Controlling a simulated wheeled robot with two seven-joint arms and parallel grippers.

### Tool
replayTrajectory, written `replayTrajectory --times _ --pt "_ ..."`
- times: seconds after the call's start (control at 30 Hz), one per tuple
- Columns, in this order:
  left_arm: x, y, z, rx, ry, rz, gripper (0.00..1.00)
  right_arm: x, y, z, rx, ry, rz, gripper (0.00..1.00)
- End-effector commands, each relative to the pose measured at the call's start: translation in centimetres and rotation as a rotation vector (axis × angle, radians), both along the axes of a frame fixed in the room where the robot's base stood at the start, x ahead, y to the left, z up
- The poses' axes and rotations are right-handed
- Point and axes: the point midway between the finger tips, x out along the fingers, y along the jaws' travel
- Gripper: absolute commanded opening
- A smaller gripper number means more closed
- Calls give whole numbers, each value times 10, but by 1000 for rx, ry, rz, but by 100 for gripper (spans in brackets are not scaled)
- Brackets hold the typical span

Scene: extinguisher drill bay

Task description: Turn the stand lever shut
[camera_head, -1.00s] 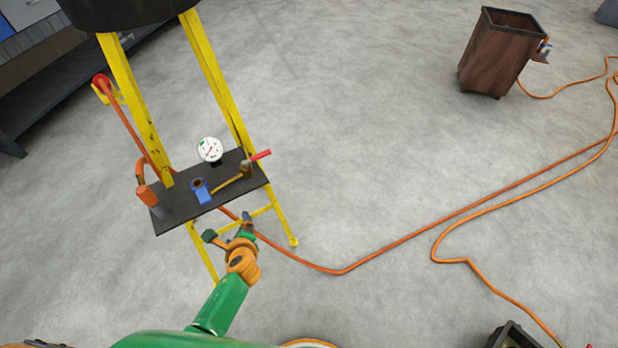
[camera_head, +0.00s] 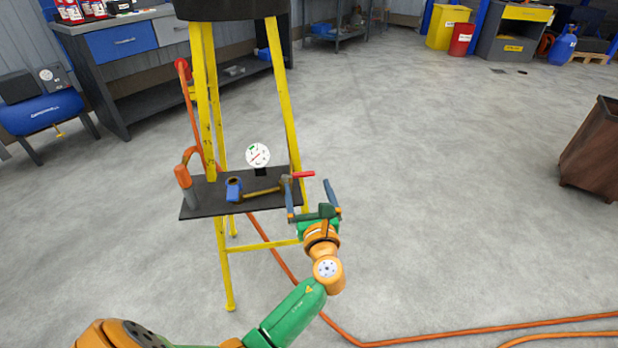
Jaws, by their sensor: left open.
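The stand lever (camera_head: 303,174) has a red handle pointing right at the right end of a brass pipe (camera_head: 262,192) on the black shelf of the yellow stand (camera_head: 207,110). My left gripper (camera_head: 309,184) is open and empty, at the shelf's right front edge. Its two blue-grey fingers point up toward the lever, one on each side of the handle in the picture. I cannot tell whether they touch it. The lever's base is partly hidden by the left finger. My right gripper is not in view.
A white gauge (camera_head: 257,156), a blue fitting (camera_head: 234,189) and an orange-tipped nozzle (camera_head: 183,177) are on the shelf. An orange hose (camera_head: 480,330) crosses the floor. A brown bin (camera_head: 595,155) stands at right. The floor between is open.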

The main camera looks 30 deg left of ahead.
Motion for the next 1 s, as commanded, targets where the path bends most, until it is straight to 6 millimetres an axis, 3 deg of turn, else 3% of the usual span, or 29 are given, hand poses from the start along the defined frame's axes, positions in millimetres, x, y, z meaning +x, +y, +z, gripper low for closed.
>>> replayTrajectory --times 0.3,0.6,0.9,0.97,1.0 --pt "42 39 -1 -1 -1 0 100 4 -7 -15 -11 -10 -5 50" --pt "47 43 0 -3 0 -1 100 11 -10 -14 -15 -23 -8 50" --pt "47 43 0 -3 0 -1 19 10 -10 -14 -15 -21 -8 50" --pt "47 43 0 -4 1 -1 3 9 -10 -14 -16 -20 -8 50" --pt "46 43 0 -4 1 -1 0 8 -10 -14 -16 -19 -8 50"
